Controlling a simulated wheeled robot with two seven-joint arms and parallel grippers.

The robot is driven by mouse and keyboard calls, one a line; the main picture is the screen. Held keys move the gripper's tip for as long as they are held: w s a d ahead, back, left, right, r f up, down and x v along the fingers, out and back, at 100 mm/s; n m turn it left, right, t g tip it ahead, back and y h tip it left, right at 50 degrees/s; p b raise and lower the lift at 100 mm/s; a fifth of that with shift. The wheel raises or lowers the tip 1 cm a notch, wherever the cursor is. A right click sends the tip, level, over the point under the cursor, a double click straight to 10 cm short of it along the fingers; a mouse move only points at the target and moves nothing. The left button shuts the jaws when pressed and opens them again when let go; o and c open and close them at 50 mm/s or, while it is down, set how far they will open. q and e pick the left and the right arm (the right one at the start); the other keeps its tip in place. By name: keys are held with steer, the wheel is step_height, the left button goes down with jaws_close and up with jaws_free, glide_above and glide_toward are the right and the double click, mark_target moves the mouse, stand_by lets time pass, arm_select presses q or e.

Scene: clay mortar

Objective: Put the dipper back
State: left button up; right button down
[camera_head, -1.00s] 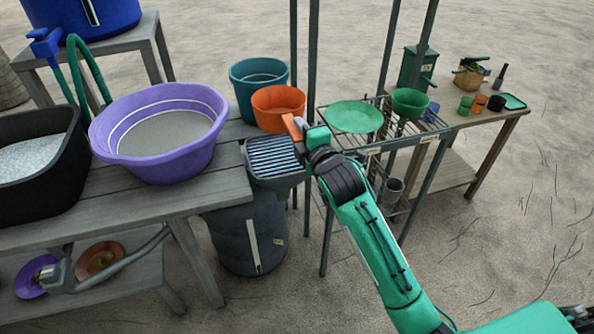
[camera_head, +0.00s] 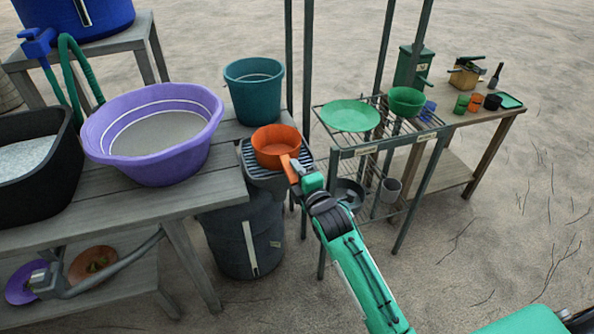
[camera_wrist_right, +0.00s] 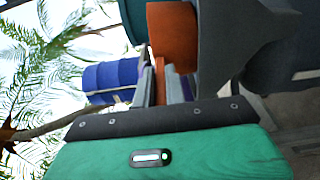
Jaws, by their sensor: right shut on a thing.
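The orange dipper (camera_head: 277,144) is a round open pot with a short handle, seen over the slatted rack (camera_head: 250,162) on the dark bin. I cannot tell whether its base touches the slats. My right gripper (camera_head: 296,170) is shut on the handle, on the near side of the pot. In the right wrist view, the dipper's orange side (camera_wrist_right: 172,38) shows beyond the fingers (camera_wrist_right: 172,88), with the handle between them.
A teal bucket (camera_head: 254,92) stands just behind the dipper on the bench. A purple basin (camera_head: 185,165) is to the left. A metal shelf (camera_head: 345,150) with a green plate and green bowl stands close on the right, its posts near my arm.

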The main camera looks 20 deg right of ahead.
steer(key=c, duration=1.5)
jaws_free()
steer(key=shift+f, duration=0.1)
steer(key=shift+o, duration=0.2)
steer(key=s+d, duration=0.2)
steer(key=s, duration=1)
steer(key=s+f+m+g+h, duration=0.1)
steer(key=s+f+m+g, duration=0.35)
steer(key=f, duration=0.35)
steer(key=s+f+m+g+h, duration=0.1)
steer(key=s+f+m+g, duration=0.2)
steer(key=s+f+m, duration=0.35)
arm_select(q)
steer(key=shift+f, duration=0.45)
arm_select(e)
steer(key=s+f+m+g, duration=0.6)
steer(key=s+f, duration=0.4)
steer(key=s, duration=0.4)
steer(key=shift+d+f+m+g, duration=0.2)
steer(key=shift+f+m+g, duration=0.1)
steer(key=shift+g, duration=0.35)
